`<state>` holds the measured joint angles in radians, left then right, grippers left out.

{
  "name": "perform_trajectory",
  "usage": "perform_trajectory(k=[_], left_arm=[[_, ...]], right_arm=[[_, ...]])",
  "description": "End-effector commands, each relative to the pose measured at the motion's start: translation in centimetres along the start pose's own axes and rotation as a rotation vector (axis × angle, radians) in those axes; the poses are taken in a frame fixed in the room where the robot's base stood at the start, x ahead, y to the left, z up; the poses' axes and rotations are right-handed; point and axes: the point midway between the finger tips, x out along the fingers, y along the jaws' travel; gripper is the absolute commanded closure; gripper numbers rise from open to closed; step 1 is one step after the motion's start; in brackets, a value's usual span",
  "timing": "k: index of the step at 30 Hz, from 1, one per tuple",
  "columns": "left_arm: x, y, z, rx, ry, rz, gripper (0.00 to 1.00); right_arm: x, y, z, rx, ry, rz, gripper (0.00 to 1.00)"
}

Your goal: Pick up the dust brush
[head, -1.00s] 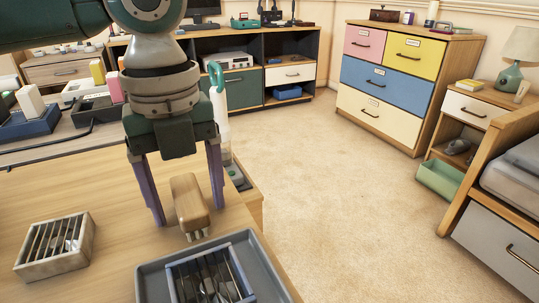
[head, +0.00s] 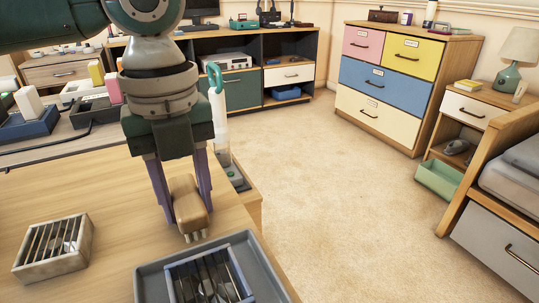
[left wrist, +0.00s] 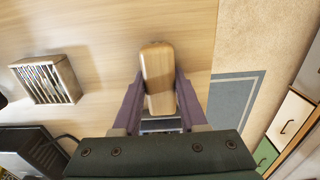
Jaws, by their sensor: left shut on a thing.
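The dust brush (head: 187,195) is a light wooden block with short pale bristles at its near lower end. It is at the desk's right part, just behind the grey tray. My left gripper (head: 189,210) comes down from above with its purple fingers shut on the brush's two sides. In the left wrist view the brush (left wrist: 157,70) lies between the two fingers (left wrist: 160,95), its far end sticking out past them. I cannot tell whether the brush still touches the desk. My right gripper is not in view.
A grey tray (head: 150,285) holding a slatted box (head: 208,278) is right in front of the brush. Another slatted wooden box (head: 52,245) stands at the left. A clear bottle with a green hooked top (head: 219,110) is behind the gripper. The desk (head: 110,210) between is bare.

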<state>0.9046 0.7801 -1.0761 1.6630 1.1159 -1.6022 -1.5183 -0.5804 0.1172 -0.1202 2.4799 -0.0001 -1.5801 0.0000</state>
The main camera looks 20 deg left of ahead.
Motion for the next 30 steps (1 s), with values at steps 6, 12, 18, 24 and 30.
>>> perform_trajectory(k=[6,12,18,24,30], left_arm=[[-0.1,-0.1,0.1,0.000,-0.002,-0.003,1.00],[-3.3,-0.1,0.1,-0.001,-0.002,-0.003,1.00],[-8.8,-0.1,0.1,0.000,-0.002,-0.005,1.00],[-14.8,-0.1,0.1,0.000,-0.002,-0.005,1.00],[-18.8,-0.1,0.0,-0.001,0.000,-0.003,1.00]], right_arm=[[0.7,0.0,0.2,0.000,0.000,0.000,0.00],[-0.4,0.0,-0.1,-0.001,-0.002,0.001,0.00],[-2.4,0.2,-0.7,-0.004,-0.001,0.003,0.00],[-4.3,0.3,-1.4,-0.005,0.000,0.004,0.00],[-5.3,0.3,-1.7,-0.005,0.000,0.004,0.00]])
